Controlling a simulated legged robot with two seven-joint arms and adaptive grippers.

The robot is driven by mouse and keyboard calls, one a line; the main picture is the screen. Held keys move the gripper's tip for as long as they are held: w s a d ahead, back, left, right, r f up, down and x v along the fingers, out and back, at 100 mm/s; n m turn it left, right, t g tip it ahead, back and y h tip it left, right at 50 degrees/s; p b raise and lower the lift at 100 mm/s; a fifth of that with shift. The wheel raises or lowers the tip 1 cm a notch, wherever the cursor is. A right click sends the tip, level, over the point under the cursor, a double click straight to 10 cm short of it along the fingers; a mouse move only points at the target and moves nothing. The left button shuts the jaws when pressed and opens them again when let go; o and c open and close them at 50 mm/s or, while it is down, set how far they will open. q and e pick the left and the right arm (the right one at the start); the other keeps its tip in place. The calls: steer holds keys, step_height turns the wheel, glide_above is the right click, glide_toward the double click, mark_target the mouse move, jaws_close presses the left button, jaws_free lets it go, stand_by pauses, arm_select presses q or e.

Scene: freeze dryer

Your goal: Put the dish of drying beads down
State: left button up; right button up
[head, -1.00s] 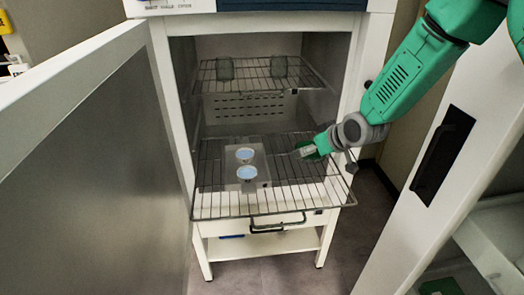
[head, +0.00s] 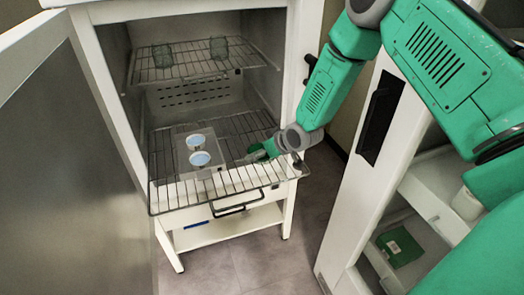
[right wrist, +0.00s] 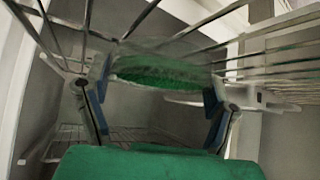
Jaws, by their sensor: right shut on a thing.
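My right gripper (head: 254,155) reaches in from the right, low over the right part of the lower wire shelf (head: 235,182). In the right wrist view the gripper (right wrist: 158,88) is shut on a clear dish of green beads (right wrist: 160,70), held between its blue-padded fingers. The dish lies close to the shelf bars. I cannot tell whether it touches them. In the head view the dish is too small and blurred to make out clearly. My left gripper is not in view.
Two light blue round pieces (head: 196,139) (head: 200,158) sit on a flat translucent plate left of the gripper. An upper shelf (head: 165,70) holds two glass vessels. The cabinet door (head: 70,150) stands open at left; another open door (head: 365,150) is at right.

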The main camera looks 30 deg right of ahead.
steer(key=shift+f, duration=0.1)
steer(key=o, duration=1.2)
steer(key=shift+d, duration=0.1)
steer(key=shift+r, duration=0.2)
steer(key=v, duration=1.1)
steer(key=s+a+f+g, duration=0.2)
steer(key=s+f, duration=0.4)
steer(key=s, duration=0.4)
steer(key=s+a+f+g+h, duration=0.1)
steer(key=s+a+f+g, duration=0.2)
steer(key=s, duration=0.8)
steer(key=s+a+f+m+g, duration=0.1)
steer(key=s+a+f+g, duration=0.2)
steer(key=s+f, duration=0.6)
steer(key=shift+s+a+h, duration=0.15)
steer(key=shift+s+a, duration=0.3)
steer(key=shift+a, duration=0.25)
steer(key=shift+s+a+h, duration=0.15)
steer(key=shift+s+a, duration=0.35)
steer(key=shift+a, duration=0.2)
